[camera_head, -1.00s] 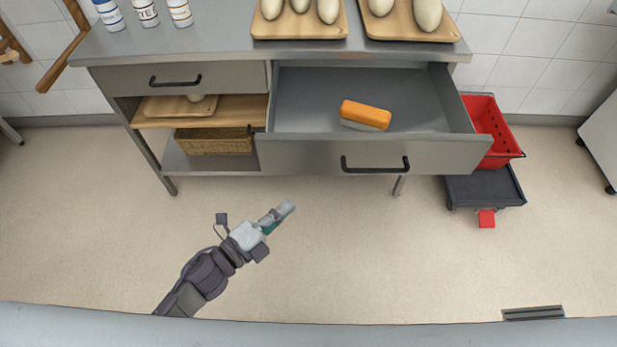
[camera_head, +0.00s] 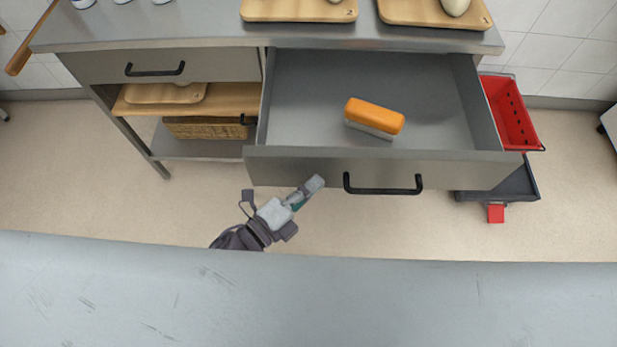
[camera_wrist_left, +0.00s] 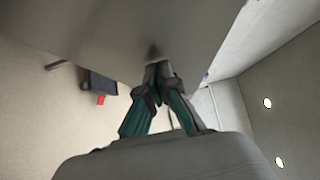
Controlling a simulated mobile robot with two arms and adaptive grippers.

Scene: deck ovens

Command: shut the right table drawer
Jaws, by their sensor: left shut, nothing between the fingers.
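The right table drawer (camera_head: 300,166) is pulled out, with a black bar handle (camera_head: 383,189) on its grey front. An orange and grey brush-like block (camera_head: 374,118) lies inside it. My left gripper (camera_head: 316,184) is shut and empty, near the drawer front to the left of the handle. In the left wrist view, the shut fingertips (camera_wrist_left: 158,70) are close to the grey drawer front (camera_wrist_left: 110,25); I cannot tell whether they touch it. My right gripper is not in view.
The left drawer (camera_head: 200,66) is shut. Below it are a wooden shelf (camera_head: 235,105) and a wicker basket (camera_head: 205,130). A red crate (camera_head: 508,112) on a dark trolley (camera_head: 515,185) stands right of the table. Dough boards (camera_head: 290,10) lie on the tabletop.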

